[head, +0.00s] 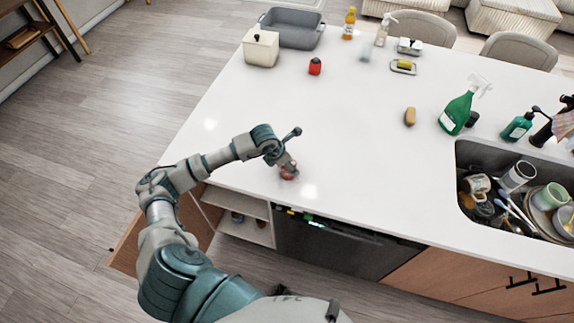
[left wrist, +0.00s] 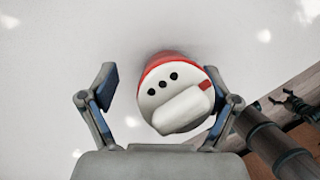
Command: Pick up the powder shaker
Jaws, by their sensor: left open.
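The powder shaker (left wrist: 172,92) has a red body and a white cap with black holes and a white flap. In the left wrist view it lies between the two spread fingers of my left gripper (left wrist: 161,82), nearer the right finger. I see a gap at the left finger; contact on the right is unclear. In the head view my left gripper (head: 285,168) is low over the front left of the counter, and mostly hides the reddish shaker (head: 289,174). My right gripper is not in view.
The white countertop (head: 350,130) is clear around the gripper. A green spray bottle (head: 458,110) and a filled sink (head: 515,200) are to the right.

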